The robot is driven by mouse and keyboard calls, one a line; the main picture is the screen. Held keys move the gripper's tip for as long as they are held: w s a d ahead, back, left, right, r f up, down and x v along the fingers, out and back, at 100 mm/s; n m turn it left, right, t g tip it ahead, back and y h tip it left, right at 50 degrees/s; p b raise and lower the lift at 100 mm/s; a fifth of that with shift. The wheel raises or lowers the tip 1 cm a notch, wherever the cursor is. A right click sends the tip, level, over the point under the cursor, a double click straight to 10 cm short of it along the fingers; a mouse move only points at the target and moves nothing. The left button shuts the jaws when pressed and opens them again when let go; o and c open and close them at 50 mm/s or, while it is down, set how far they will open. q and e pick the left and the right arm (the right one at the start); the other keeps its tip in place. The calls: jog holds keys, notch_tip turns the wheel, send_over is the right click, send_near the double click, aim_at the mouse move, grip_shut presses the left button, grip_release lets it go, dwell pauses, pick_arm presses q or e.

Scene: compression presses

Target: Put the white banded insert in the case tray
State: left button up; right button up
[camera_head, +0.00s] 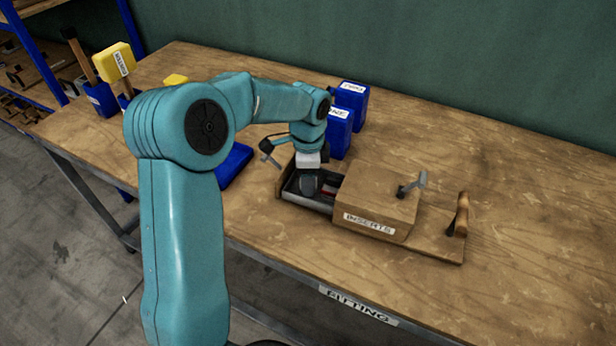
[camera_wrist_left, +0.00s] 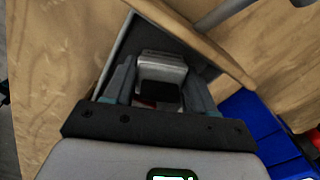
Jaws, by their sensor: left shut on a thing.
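The wooden case (camera_head: 378,198) labelled INSERTS stands on the bench with its grey-lined tray (camera_head: 300,199) open at its left end. My left gripper (camera_head: 309,188) points down into this tray and partly hides its inside. In the left wrist view the gripper (camera_wrist_left: 161,82) is shut on a pale grey-white block with a dark lower face, which looks like the insert (camera_wrist_left: 162,68). The dark tray (camera_wrist_left: 125,50) lies around and beneath it. I cannot tell whether the insert touches the tray floor. A small red patch shows near it. My right gripper is not in view.
Blue bins (camera_head: 349,102) stand just behind the case, and a flat blue tray (camera_head: 235,164) lies to its left. Metal handles (camera_head: 411,186) and a wooden knob (camera_head: 460,214) stick up from the case. The bench right of it is clear.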

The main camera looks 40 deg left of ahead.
pick_arm(q)
jog(key=shift+f, duration=0.15)
jog(key=o, duration=0.9)
jog(key=shift+c, duration=0.2)
notch_tip(320, 180, up, 12)
jog(key=shift+f+p, duration=0.2)
jog(key=shift+p, duration=0.35)
jog(key=shift+r, duration=0.45)
jog(key=shift+f, duration=0.1)
